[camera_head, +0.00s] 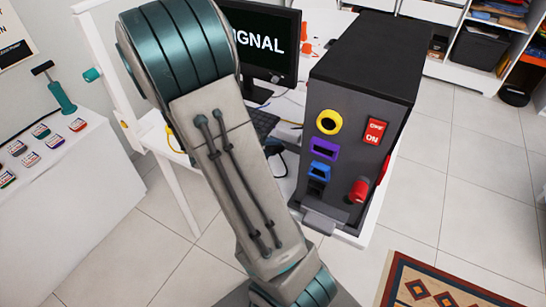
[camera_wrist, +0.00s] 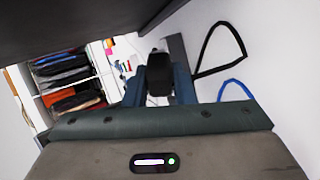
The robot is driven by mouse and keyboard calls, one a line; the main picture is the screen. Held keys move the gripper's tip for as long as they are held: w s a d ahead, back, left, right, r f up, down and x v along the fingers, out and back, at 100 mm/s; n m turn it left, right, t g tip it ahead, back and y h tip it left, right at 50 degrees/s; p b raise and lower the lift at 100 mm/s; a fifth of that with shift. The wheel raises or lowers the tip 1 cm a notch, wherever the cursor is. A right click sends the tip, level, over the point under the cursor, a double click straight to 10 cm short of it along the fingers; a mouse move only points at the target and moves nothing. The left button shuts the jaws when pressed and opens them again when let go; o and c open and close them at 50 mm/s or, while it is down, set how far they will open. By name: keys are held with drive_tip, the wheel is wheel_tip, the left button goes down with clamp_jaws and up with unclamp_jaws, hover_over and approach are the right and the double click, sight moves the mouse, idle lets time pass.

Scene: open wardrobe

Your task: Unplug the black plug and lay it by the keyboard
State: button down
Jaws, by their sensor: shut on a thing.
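In the wrist view, my gripper (camera_wrist: 159,80) has its two blue fingers closed on the black plug (camera_wrist: 157,68). A black cable (camera_wrist: 228,28) loops to the right of it. I cannot tell whether the plug is still seated in a socket. In the head view, the dark grey box (camera_head: 335,100) has yellow, purple and blue ports in a column on its front, with a dark opening (camera_head: 317,187) below them. The keyboard (camera_head: 263,121) is partly hidden behind my arm. My gripper cannot be made out in the head view.
A monitor (camera_head: 264,38) stands behind the keyboard. A red switch (camera_head: 375,131) and a red knob-like part (camera_head: 358,190) are on the box's front. A blue cable (camera_wrist: 236,86) loops at the right of the wrist view. A white side table (camera_head: 60,170) stands at left.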

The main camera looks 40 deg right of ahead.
drive_tip(key=shift+s+f+m+g+y, duration=0.4)
drive_tip(key=shift+s+f+m+g, duration=0.1)
drive_tip(key=shift+s+f, duration=0.25)
drive_tip(key=shift+w+f+b, duration=0.1)
drive_tip(key=shift+f+b, duration=1.5)
drive_tip(key=shift+f, duration=1.4)
drive_tip(key=c, duration=1.1)
unclamp_jaws()
drive_tip(key=shift+o, duration=0.7)
drive_tip(key=shift+a, duration=0.1)
drive_tip(key=shift+f, duration=0.15)
drive_tip(key=shift+c, duration=0.4)
